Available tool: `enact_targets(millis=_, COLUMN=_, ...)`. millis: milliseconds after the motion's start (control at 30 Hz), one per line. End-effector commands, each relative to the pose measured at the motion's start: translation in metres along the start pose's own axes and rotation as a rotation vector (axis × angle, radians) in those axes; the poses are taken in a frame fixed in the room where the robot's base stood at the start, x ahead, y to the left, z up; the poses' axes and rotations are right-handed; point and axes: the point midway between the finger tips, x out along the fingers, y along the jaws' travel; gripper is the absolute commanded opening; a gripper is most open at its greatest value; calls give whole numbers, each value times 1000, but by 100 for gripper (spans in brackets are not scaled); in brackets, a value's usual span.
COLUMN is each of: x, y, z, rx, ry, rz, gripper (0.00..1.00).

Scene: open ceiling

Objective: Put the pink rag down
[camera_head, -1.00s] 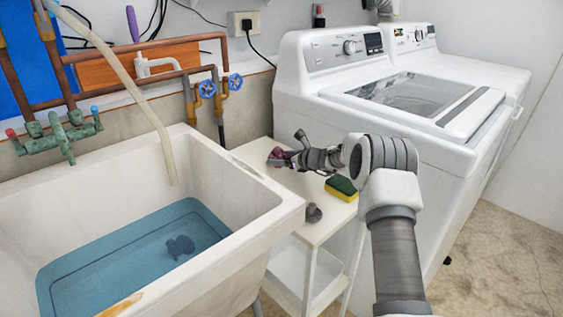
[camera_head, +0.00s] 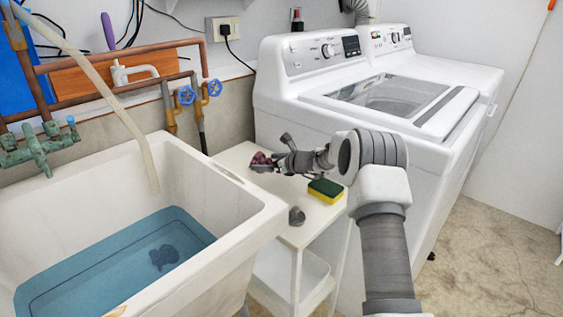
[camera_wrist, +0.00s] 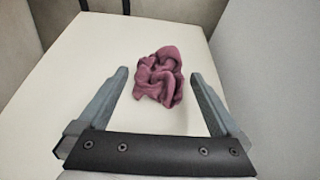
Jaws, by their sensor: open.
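The pink rag (camera_wrist: 159,76) lies crumpled on the white top of a small shelf table (camera_wrist: 75,55), as the wrist view shows. My gripper (camera_wrist: 160,82) is open, with one finger on each side of the rag and a visible gap to both. In the head view the rag (camera_head: 262,161) shows as a small dark pink patch at the table's back left, partly hidden by my gripper (camera_head: 262,166). The table top (camera_head: 318,213) stands between the sink and the washing machine.
A yellow and green sponge (camera_head: 326,190) and a small grey object (camera_head: 297,216) sit on the table nearer the front. The sink (camera_head: 215,200) with blue water is at left. A white washing machine (camera_head: 330,130) stands close at right.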

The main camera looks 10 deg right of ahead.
Motion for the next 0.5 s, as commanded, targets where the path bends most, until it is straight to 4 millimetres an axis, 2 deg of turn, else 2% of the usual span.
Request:
enact_targets(millis=300, x=-64, y=0, z=3, rx=1, ry=-1, rz=-1, gripper=100)
enact_targets(millis=500, x=-91, y=0, z=2, rx=0, ry=-1, rz=1, gripper=100)
